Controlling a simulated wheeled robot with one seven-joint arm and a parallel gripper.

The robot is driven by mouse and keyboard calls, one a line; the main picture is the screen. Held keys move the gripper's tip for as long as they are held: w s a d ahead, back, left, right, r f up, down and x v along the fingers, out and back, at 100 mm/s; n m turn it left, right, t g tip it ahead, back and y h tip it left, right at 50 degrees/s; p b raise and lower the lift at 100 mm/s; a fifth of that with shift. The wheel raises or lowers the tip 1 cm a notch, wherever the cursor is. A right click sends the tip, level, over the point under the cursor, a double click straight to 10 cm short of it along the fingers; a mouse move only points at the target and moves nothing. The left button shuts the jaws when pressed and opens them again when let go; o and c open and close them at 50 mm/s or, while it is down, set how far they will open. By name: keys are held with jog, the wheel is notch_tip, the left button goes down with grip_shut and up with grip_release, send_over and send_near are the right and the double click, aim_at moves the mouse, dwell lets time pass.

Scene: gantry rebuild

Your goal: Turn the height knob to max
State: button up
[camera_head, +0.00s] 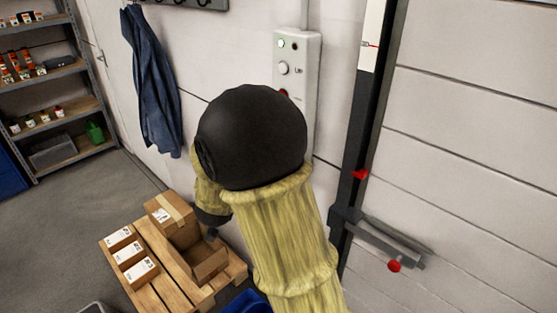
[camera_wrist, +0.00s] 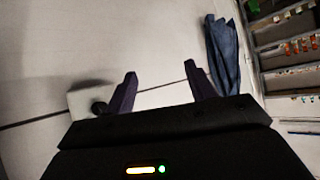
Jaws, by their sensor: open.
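A pale control box (camera_head: 311,68) is fixed upright on the wall, with a green light, a white round button and a red part down its face. My arm covers its lower part. In the wrist view the box (camera_wrist: 78,101) lies left of my gripper, with a dark round knob (camera_wrist: 98,108) on it; I cannot tell for sure that this is the height knob, nor read its setting. My gripper (camera_wrist: 160,69) is open, its fingers apart with only bare wall between them. The knob is outside the left finger. The fingers are hidden in the head view.
A dark vertical rail (camera_head: 352,140) with red markers stands right of the box, with a bracket and red ball (camera_head: 394,266). A blue jacket (camera_head: 152,80) hangs left. A pallet (camera_head: 168,278) with cardboard boxes is below. Shelves (camera_head: 55,110) stand far left.

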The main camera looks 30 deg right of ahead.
jog(key=d+m+g+h, duration=0.1)
jog(key=m+h, duration=0.1)
jog(key=h, duration=0.2)
jog(key=s+d+r+m+g+h+b, duration=0.1)
jog(key=m+h, duration=0.1)
jog(key=h, duration=0.2)
jog(key=d+r+m+g+h, duration=0.1)
jog(key=m+h, duration=0.1)
jog(key=h, duration=0.3)
jog(key=shift+s+m, duration=0.25)
jog(key=shift+m, duration=0.15)
jog(key=p+x, duration=0.2)
jog(key=x, duration=1.5)
jog(key=shift+d+p, duration=0.3)
jog(key=shift+p, duration=0.05)
jog(key=shift+s, duration=0.1)
jog(key=c, duration=1)
